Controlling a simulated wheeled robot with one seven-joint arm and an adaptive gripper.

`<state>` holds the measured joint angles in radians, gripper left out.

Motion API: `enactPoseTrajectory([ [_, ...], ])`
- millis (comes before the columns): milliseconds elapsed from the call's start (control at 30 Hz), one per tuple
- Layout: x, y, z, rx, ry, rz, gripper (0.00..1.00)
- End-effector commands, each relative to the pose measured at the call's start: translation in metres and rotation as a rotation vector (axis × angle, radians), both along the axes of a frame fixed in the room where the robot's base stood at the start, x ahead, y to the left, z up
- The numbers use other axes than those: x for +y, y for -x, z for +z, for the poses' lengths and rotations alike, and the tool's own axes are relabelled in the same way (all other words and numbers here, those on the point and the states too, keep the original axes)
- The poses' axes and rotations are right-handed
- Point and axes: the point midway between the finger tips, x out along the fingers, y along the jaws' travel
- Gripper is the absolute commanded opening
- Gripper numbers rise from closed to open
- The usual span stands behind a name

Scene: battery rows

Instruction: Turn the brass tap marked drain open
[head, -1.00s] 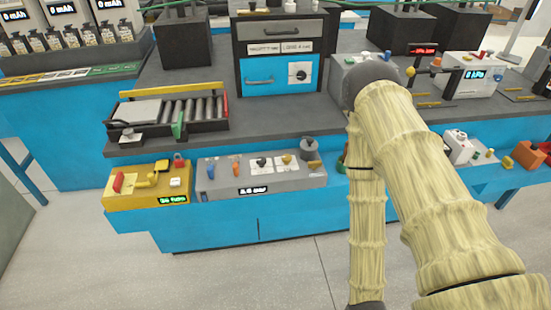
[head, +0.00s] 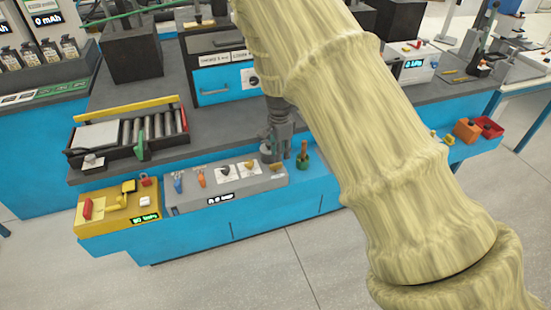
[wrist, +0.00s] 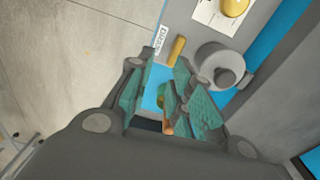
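The brass tap (wrist: 177,50) shows in the wrist view as a short yellow bar beside a small white label (wrist: 162,37) that seems to read "DRAIN". In the head view, brass (head: 277,168) shows at the right end of the grey panel (head: 232,189), just below my gripper (head: 280,135). In the wrist view my gripper (wrist: 160,80) is open, with green-padded fingers apart. The tap's near end lies close to the right fingertip; I cannot tell whether they touch. Nothing is held.
A grey round knob (wrist: 222,70) stands right of the tap in the wrist view. The dark bench top (head: 215,135) rises behind.

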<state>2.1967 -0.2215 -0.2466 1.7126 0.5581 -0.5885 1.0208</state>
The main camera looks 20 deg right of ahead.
Motion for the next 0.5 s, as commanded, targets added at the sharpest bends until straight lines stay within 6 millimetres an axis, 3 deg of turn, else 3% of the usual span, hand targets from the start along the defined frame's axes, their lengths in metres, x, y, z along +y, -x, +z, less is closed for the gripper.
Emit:
enactPoseTrajectory([
  [33, 0.005, -0.010, 0.017, -0.007, -0.010, -0.023, 0.21],
  [100, 0.010, -0.016, 0.028, -0.008, -0.022, -0.050, 0.21],
  [200, 0.012, -0.020, 0.033, -0.008, -0.030, -0.066, 0.21],
  [500, 0.012, -0.020, 0.002, -0.006, -0.031, -0.067, 0.21],
])
